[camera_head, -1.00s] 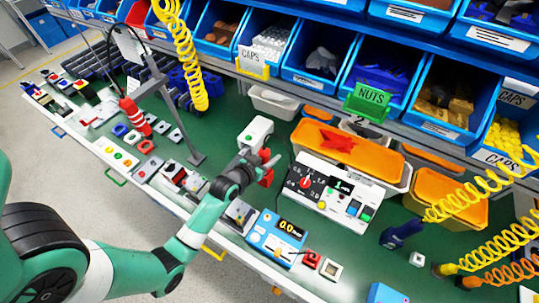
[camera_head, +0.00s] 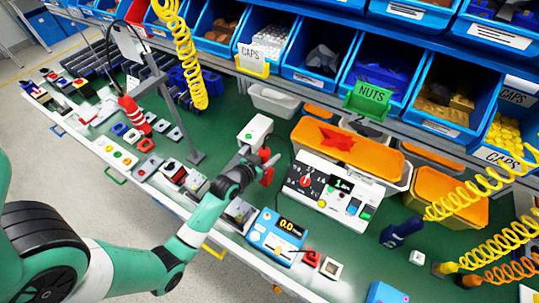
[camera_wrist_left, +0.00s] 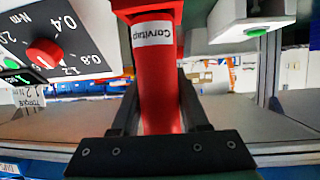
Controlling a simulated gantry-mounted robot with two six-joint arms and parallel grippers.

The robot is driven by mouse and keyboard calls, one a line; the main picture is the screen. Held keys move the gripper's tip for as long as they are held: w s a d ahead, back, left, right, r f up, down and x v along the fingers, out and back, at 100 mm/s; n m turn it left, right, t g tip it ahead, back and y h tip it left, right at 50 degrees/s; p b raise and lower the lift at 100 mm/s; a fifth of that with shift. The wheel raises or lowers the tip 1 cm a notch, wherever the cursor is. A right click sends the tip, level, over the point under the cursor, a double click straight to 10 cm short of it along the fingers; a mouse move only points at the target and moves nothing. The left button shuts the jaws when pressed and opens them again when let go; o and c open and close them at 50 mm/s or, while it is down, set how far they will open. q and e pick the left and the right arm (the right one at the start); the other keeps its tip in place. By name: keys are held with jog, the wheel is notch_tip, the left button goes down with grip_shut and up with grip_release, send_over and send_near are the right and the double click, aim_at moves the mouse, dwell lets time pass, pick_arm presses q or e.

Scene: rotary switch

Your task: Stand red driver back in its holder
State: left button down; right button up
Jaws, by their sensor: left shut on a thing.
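My left gripper (camera_head: 257,167) is shut on the red driver (camera_head: 267,168) above the bench. In the left wrist view the driver (camera_wrist_left: 158,85) is a red body with a white label reading "Corvitap", lying between the two dark fingers. Its lower part is hidden behind the gripper's palm. In the head view a white unit with a green button (camera_head: 254,130) stands just behind the gripper, and it also shows in the wrist view (camera_wrist_left: 250,25). I cannot tell which item is the driver's holder. My right gripper is not in view.
A white control box with a red dial (camera_head: 330,185) stands right of the gripper, with a blue meter (camera_head: 277,237) in front. Another red tool (camera_head: 132,110) hangs at the left.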

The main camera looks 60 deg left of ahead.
pick_arm(q)
jog(key=shift+c, duration=1.6)
grip_release()
jog(key=shift+f, duration=0.1)
jog(key=shift+f, duration=0.1)
jog(key=p+v, duration=0.3)
jog(key=v, duration=0.8)
jog(key=shift+s+r, duration=0.2)
jog(key=shift+s, duration=0.05)
jog(key=shift+d, duration=0.1)
